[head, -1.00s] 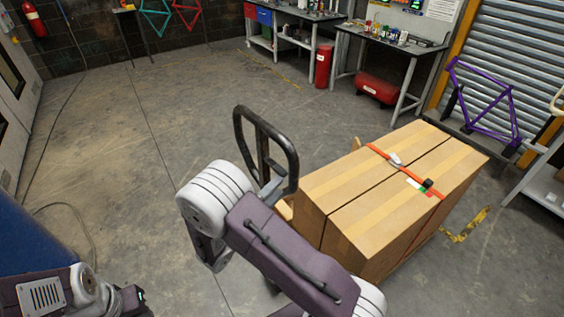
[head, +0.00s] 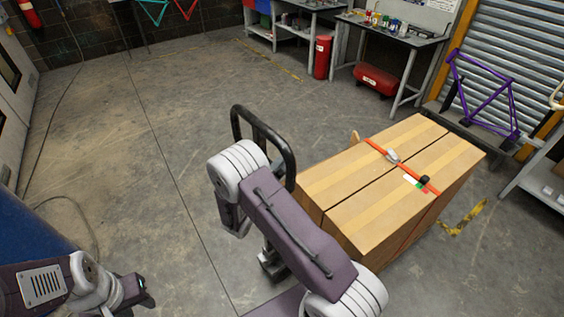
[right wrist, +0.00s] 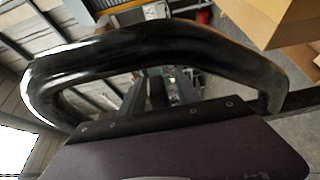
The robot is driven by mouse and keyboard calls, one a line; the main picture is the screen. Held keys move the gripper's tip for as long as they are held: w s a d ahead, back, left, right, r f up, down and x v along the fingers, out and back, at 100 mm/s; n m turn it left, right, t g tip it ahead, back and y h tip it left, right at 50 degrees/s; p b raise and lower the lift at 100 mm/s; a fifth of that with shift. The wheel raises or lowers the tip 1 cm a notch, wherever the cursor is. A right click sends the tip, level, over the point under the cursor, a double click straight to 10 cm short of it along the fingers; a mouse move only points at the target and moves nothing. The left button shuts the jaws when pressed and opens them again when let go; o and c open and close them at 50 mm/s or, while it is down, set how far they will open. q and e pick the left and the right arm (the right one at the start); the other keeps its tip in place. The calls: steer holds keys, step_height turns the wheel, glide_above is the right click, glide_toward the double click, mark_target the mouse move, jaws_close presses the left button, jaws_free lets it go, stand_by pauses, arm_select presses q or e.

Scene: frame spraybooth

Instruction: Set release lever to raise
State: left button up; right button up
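The black loop handle (head: 281,143) of a pallet jack stands upright left of the cardboard boxes in the head view. In the right wrist view the handle (right wrist: 150,50) arches large and close across the picture. A dark upright part (right wrist: 157,92) shows inside the loop; I cannot tell whether it is the release lever or a finger. My right arm passes in front of the handle in the head view and hides my right gripper there. The wrist view shows only its body, fingers unclear. My left gripper (head: 136,289) is at the lower left, far from the handle; its opening is unclear.
Large cardboard boxes (head: 400,185) with an orange strap (head: 376,146) stand right of the handle. Workbenches (head: 392,40), a red cylinder (head: 322,57) and a purple bike frame (head: 482,95) are behind. The floor at left is mostly clear, with a cable (head: 75,205).

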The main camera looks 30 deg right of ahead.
jaws_close()
steer(key=shift+f, duration=0.1)
stand_by(1.3)
